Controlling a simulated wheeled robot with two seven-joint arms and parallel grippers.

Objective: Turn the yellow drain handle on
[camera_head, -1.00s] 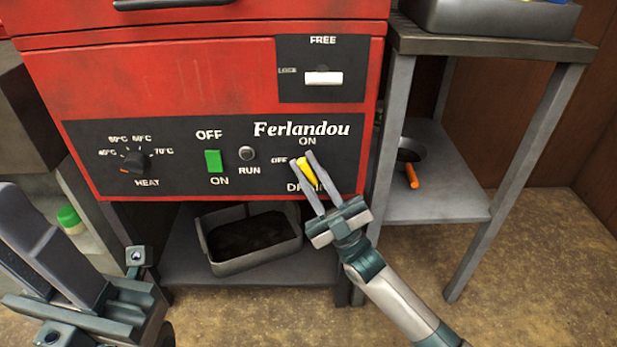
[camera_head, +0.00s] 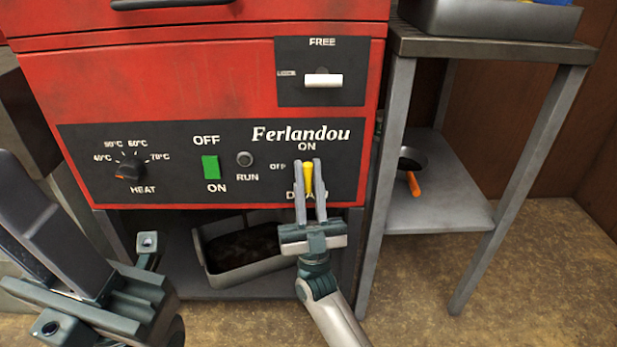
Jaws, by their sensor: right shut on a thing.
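The yellow drain handle (camera_head: 308,178) is on the black control panel (camera_head: 225,185) of the red machine, between the ON label above and the DRAIN label below. It stands about upright, its wide end up toward ON. My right gripper (camera_head: 309,177) is shut on the handle, one finger on each side, and partly hides the DRAIN label. My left gripper (camera_head: 55,240) is large at the lower left, away from the panel. Only part of it shows, so its opening cannot be judged.
The panel also holds a heat knob (camera_head: 130,170), a green switch (camera_head: 211,167) and a run button (camera_head: 245,159). A white lock lever (camera_head: 323,81) is above. A metal tray (camera_head: 245,272) with dark contents is below. A grey side table (camera_head: 440,205) stands right.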

